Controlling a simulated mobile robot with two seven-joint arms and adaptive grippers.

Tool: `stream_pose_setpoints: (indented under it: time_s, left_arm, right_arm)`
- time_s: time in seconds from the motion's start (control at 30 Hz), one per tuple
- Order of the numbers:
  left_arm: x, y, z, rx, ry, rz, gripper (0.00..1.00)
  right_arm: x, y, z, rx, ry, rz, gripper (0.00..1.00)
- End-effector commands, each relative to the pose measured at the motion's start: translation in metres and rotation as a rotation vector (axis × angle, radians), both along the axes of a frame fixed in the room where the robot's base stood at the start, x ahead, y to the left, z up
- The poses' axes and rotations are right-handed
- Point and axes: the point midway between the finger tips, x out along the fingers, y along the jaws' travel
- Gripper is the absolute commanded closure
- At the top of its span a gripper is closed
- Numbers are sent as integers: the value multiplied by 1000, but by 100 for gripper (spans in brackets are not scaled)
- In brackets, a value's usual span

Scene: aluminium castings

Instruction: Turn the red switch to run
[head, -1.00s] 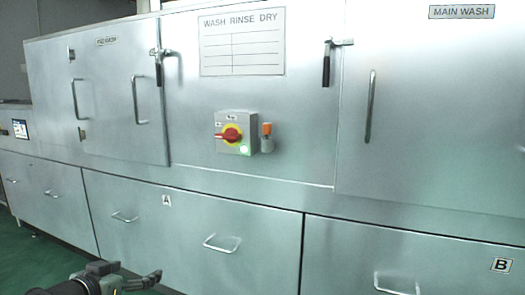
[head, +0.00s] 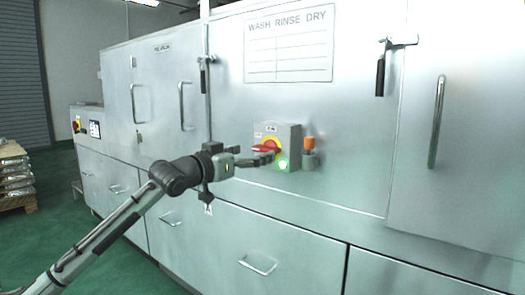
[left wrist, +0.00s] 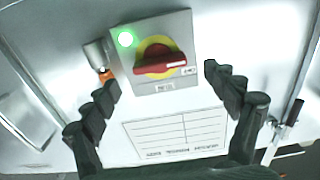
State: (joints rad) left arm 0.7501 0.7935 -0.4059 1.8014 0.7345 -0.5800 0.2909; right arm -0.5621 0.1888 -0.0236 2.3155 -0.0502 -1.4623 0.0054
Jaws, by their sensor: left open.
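The red switch (head: 266,149) is a rotary handle on a yellow disc, on a grey box fixed to the steel machine front. Its handle lies roughly level in the head view. It also shows in the left wrist view (left wrist: 160,63), where a green lamp (left wrist: 125,39) glows on the box. My left gripper (head: 268,158) is open just in front of the box, close to the handle. In the left wrist view its fingers (left wrist: 165,88) stand apart on either side of the box's lower part, with no grip on the handle. I cannot tell whether a fingertip touches it.
An orange-topped fitting (head: 310,150) sits right beside the switch box. Door handles (head: 436,122) and black-gripped latches (head: 380,76) stick out from the front. A wash-rinse-dry chart (head: 289,45) is above. A loaded pallet (head: 16,180) stands at the far left on open green floor.

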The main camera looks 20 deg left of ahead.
Motion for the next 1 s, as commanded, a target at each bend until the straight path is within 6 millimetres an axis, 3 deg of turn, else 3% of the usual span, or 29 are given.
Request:
stream_pose_setpoints:
  time_s: [0.23, 0.57, 0.9, 1.0]
  left_arm:
    - [27, -10, 0, 0, 1, 0, 14]
    - [31, -12, -1, 3, 0, 0, 14]
    - [31, -12, -1, 3, 1, 0, 56]
    - [31, -12, -1, 3, 1, -1, 64]
  right_arm:
    - [3, -1, -10, 1, 5, 0, 60]
    - [4, -1, -12, 2, 6, -2, 60]
    - [5, -1, -10, 2, 1, -2, 60]
    - [5, -1, -9, 3, -1, -1, 60]
